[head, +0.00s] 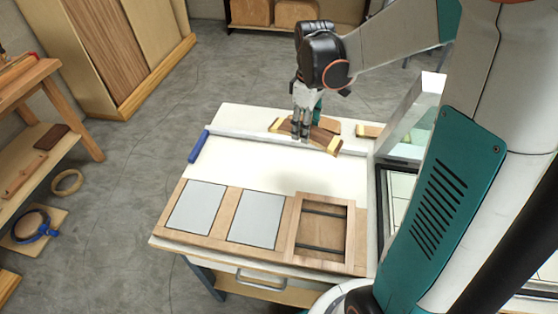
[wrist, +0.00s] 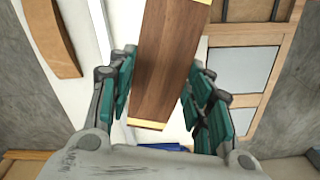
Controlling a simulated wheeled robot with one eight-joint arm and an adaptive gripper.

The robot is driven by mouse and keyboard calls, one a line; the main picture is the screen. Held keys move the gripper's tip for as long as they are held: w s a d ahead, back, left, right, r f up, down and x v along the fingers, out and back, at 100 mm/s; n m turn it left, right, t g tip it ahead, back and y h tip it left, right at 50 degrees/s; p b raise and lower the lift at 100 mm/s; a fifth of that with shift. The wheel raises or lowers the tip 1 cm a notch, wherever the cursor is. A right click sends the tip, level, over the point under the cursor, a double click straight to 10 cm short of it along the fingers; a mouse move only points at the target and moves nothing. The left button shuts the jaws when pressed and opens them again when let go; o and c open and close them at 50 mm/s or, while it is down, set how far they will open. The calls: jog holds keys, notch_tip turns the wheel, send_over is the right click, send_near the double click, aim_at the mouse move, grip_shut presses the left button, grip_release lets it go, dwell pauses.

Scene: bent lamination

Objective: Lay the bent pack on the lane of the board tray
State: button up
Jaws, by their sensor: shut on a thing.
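The bent pack (head: 325,137) is a brown wooden strip with pale yellow blocks at its ends. It is above or at the back part of the white table; the head view does not show clearly whether it touches. My gripper (head: 301,132) is shut on its middle, with the pack (wrist: 165,65) between the teal finger pads (wrist: 158,95) in the wrist view. The wooden board tray (head: 233,202) lies along the table's front. It has two pale grey panels and, at the right, a raised frame (head: 298,228) with dark cross bars. I cannot tell which part is the lane.
A blue cylinder (head: 199,146) lies at the table's left edge. A white-walled case (head: 412,118) stands to the right. The white tabletop (head: 265,165) between pack and tray is clear.

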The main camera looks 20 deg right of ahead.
jog(key=d+r+n, duration=0.1)
jog(key=s+d+r+n, duration=0.1)
jog(key=r, duration=0.1)
jog(key=s+d+r, duration=0.1)
jog(key=shift+d+r+n, duration=0.1)
jog(key=shift+r+n, duration=0.3)
jog(key=shift+s+d+r, duration=0.2)
jog(key=shift+r, duration=0.05)
jog(key=shift+s+d+f+n, duration=0.1)
jog(key=shift+n, duration=0.2)
notch_tip(320, 180, down, 20)
jog(key=b, duration=0.6)
jog(key=shift+r, duration=0.25)
jog(key=shift+f+b, duration=0.2)
jog(key=shift+b, duration=0.1)
jog(key=o, duration=1.1)
jog(key=shift+r, duration=0.15)
